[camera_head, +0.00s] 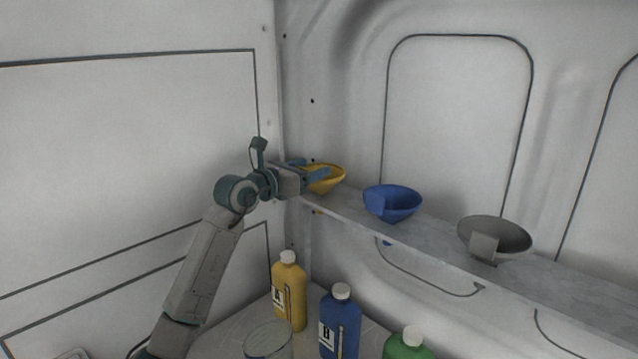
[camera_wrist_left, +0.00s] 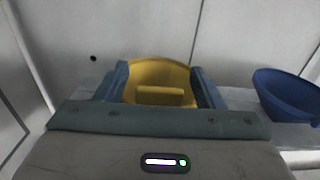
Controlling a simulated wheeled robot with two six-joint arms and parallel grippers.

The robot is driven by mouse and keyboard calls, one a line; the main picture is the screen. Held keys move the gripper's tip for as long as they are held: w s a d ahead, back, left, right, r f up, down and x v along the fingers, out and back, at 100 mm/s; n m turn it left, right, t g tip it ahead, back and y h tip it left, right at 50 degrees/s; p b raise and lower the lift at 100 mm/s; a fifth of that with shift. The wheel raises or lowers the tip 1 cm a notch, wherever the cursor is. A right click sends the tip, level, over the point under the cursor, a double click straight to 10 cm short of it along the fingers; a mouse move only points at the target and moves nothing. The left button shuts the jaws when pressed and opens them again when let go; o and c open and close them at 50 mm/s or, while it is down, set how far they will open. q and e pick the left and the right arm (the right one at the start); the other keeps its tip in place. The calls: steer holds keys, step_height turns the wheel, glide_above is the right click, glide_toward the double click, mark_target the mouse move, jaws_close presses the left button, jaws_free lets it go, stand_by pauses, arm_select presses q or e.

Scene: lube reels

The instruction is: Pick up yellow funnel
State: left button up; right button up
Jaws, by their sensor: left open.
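The yellow funnel (camera_head: 326,184) sits at the left end of the grey shelf (camera_head: 430,237). My left gripper (camera_head: 318,170) is at the funnel, with its fingers open on either side of it. In the left wrist view the yellow funnel (camera_wrist_left: 160,82) lies between the two blue-grey fingers of my left gripper (camera_wrist_left: 163,90), and its tab faces me. I cannot tell whether the fingers touch it. Part of the funnel is hidden behind the gripper. My right gripper is not in view.
A blue funnel (camera_head: 392,202) stands right of the yellow one on the shelf, also in the left wrist view (camera_wrist_left: 287,95). A grey funnel (camera_head: 507,236) is farther right. Below are a yellow bottle (camera_head: 289,295), a blue bottle (camera_head: 347,325), a green bottle (camera_head: 408,347) and a clear container (camera_head: 268,342).

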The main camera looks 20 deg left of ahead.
arm_select(q)
steer(key=shift+s+a, duration=0.1)
steer(key=shift+c, duration=0.2)
steer(key=c, duration=1.3)
